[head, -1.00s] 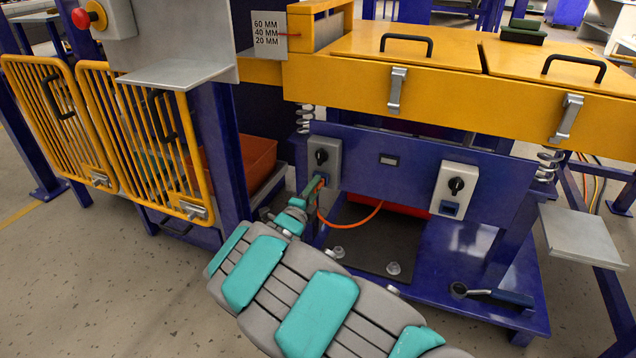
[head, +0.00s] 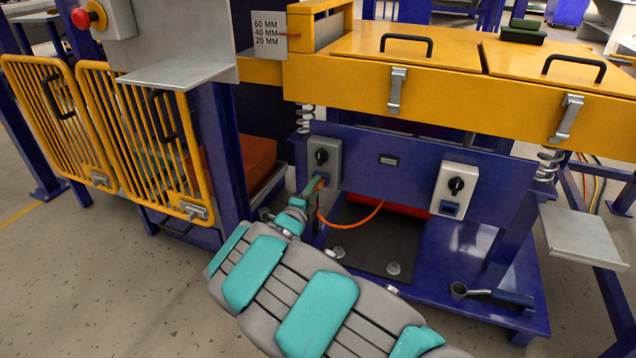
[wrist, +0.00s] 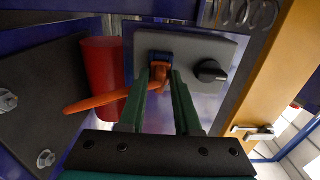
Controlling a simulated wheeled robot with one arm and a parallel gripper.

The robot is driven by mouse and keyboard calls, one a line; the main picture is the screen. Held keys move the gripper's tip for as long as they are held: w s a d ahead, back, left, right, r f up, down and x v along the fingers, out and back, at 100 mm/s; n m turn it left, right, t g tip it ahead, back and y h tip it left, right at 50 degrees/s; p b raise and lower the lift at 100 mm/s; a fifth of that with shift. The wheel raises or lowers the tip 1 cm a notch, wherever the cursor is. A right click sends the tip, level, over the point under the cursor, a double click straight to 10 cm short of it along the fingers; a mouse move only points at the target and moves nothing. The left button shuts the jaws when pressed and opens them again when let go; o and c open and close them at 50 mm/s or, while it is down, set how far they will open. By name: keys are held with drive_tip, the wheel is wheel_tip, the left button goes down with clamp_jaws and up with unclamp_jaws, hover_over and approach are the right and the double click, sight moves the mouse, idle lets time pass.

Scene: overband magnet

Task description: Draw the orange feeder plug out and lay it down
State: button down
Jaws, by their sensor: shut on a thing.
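The orange feeder plug (wrist: 159,72) shows in the wrist view between the fingertips of my gripper (wrist: 160,84), which is shut on it. The plug sits at a blue socket (wrist: 153,56) on a grey switch box; whether it is fully seated I cannot tell. Its orange cable (wrist: 98,100) runs off to the left in the wrist view. In the head view my gripper (head: 317,187) is at the lower part of the left grey box (head: 333,157), and the cable (head: 352,223) loops down to the right. My fingers mostly hide the plug there.
A second grey box (head: 455,190) with a black knob is on the blue beam to the right. A metal shelf (head: 582,236) juts out at the right. A wrench-like tool (head: 495,295) lies on the blue base. Yellow gates (head: 140,140) stand at the left.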

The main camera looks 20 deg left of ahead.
idle(0.4)
drive_tip(key=shift+s+a, duration=0.15)
drive_tip(key=shift+s, duration=2.2)
